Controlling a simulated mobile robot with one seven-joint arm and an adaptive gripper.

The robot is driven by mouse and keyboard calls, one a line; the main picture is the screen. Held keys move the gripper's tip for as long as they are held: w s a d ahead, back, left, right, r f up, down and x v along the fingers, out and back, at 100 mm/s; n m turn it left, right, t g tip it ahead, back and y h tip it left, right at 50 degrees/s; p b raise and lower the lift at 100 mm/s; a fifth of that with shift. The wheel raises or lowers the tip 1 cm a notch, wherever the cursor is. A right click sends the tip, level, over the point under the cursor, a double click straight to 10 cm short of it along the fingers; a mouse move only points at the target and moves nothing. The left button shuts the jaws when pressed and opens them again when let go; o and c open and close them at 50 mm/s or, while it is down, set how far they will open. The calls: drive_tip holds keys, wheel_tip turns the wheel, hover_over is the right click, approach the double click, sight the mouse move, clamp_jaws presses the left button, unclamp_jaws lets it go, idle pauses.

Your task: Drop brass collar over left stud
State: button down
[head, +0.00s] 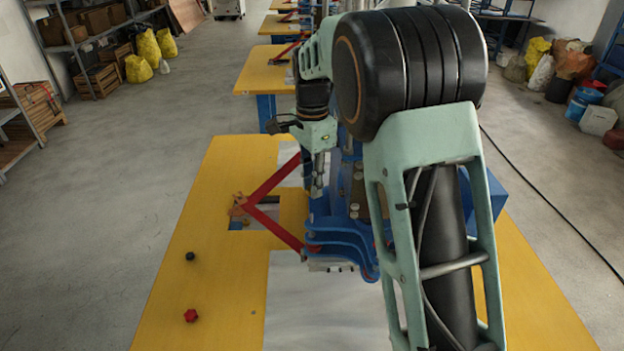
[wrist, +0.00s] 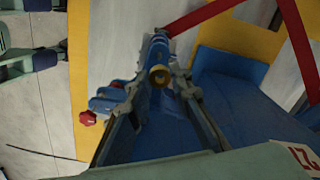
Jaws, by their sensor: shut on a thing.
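The brass collar (wrist: 160,77) is a small ring between the tips of my gripper (wrist: 164,78) in the wrist view. The fingers are shut on it, and its round opening shows. Blue machine parts (wrist: 156,48) lie behind it, and I cannot tell the gap between them. In the head view my gripper (head: 318,188) points down beside the blue machine (head: 335,235) on the yellow table (head: 185,285). The collar cannot be made out there. I cannot pick out the left stud for sure in either view; my arm hides much of the machine.
Red bars (head: 272,182) form a V left of the machine.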

drive_tip(key=shift+f+b, duration=1.85)
drive_tip(key=shift+f, duration=0.55)
drive_tip(key=shift+p, duration=0.35)
drive_tip(key=shift+f, duration=0.2)
drive_tip(key=shift+f+b, duration=0.6)
drive_tip(key=shift+f, duration=0.2)
drive_tip(key=shift+f, duration=0.2)
drive_tip(key=shift+f+b, duration=0.35)
drive_tip(key=shift+f, duration=0.35)
drive_tip(key=shift+f, duration=0.4)
idle(1.0)
